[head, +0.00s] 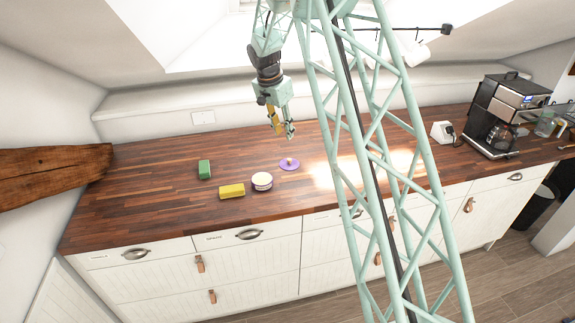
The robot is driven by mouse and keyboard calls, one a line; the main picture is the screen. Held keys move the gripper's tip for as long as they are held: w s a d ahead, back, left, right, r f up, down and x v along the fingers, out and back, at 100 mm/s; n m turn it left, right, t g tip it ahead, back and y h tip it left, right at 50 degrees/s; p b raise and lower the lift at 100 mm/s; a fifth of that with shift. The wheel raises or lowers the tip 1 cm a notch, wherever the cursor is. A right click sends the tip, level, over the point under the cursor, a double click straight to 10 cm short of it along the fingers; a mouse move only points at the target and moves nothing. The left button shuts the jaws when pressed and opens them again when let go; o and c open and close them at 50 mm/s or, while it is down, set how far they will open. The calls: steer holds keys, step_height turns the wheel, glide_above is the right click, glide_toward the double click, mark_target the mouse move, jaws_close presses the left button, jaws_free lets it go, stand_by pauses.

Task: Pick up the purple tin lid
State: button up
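The purple tin lid (284,166) lies flat on the dark wooden worktop (150,190), with a small pale knob on top. My gripper (282,134) hangs pointing down above and behind the lid, apart from it. Its two fingers are spread with a gap between them, and nothing shows in the gap. A round tin (262,182) with a cream-coloured top and purple side stands just to the front left of the lid.
A yellow block (231,191) lies left of the tin, and a green block (204,170) lies farther left. A coffee machine (497,112) and a small white device (442,132) stand at the right. My lattice column blocks part of the view. The worktop's left side is clear.

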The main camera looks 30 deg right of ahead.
steer(key=f, duration=0.1)
steer(key=w+f, duration=0.1)
steer(key=f, duration=0.1)
steer(key=shift+w+d+f, duration=0.1)
steer(key=shift+w+d, duration=0.3)
steer(key=shift+f, duration=0.2)
glide_above(289, 159)
steer(key=s+a, duration=0.1)
steer(key=a, duration=0.1)
steer(key=shift+s+a+f+x, duration=0.15)
steer(key=shift+a+x, duration=0.1)
steer(key=shift+x, duration=1.05)
steer(key=shift+s+a+x, duration=0.1)
steer(key=shift+a+x, duration=0.1)
steer(key=shift+x, duration=1.1)
steer(key=shift+s+a+f+x, duration=0.15)
steer(key=shift+a+x, duration=0.1)
steer(key=shift+x, duration=1)
steer(key=shift+p+x, duration=0.6)
steer(key=shift+x, duration=1.95)
steer(key=shift+c, duration=0.5)
steer(key=c, duration=0.7)
